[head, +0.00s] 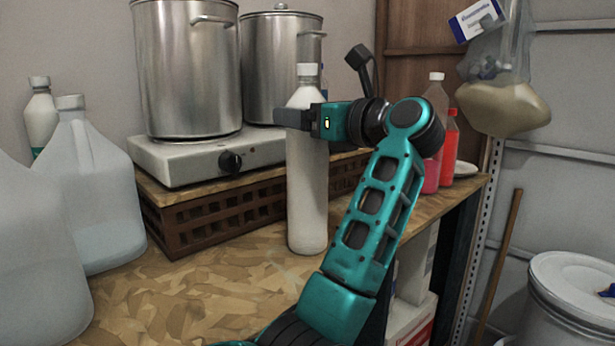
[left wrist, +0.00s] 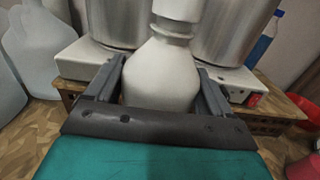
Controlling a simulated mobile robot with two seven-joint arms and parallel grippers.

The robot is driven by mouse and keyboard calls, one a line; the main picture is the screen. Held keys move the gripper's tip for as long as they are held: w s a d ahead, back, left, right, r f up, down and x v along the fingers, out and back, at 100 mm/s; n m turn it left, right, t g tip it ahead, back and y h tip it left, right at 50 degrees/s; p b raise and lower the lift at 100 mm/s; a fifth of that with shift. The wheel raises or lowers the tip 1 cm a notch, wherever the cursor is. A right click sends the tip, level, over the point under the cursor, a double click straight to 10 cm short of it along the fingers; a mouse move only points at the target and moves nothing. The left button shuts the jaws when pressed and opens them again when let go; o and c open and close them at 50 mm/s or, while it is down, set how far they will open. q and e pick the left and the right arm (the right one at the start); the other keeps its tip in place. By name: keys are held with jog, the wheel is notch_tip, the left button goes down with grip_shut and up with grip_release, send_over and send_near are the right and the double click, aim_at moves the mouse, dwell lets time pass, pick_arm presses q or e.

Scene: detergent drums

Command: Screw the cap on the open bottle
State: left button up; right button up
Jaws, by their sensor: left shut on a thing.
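A tall white bottle (head: 307,190) stands upright on the wooden worktop (head: 215,290). A white cap-like piece (head: 308,70) tops its neck; I cannot tell whether it is screwed down. My left gripper (head: 304,119) is shut around the bottle's upper body, just below the shoulder. In the left wrist view the bottle (left wrist: 162,75) is between the two dark fingers, and the white top piece (left wrist: 178,9) sits above the neck, cut by the frame edge. My right gripper is not in view.
A hot plate (head: 200,155) with two steel pots (head: 187,70) stands on a brown crate (head: 215,215) behind the bottle. Large white jugs (head: 95,190) stand at left, and red-filled bottles (head: 449,145) at right. The worktop left of the bottle is clear.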

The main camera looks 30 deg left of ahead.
pick_arm(q)
grip_shut()
jog(key=shift+r, duration=0.1)
dwell(0.3)
jog(key=shift+r, duration=0.1)
notch_tip(320, 180, up, 11)
jog(key=shift+r+p, duration=0.1)
jog(key=shift+p, duration=1.05)
notch_tip(320, 180, up, 9)
jog(key=p, duration=0.2)
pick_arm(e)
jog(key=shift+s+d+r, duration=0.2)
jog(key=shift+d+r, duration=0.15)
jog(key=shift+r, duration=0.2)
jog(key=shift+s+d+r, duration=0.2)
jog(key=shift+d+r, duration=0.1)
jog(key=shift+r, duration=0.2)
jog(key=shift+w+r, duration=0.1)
pick_arm(q)
jog(key=shift+f, duration=0.2)
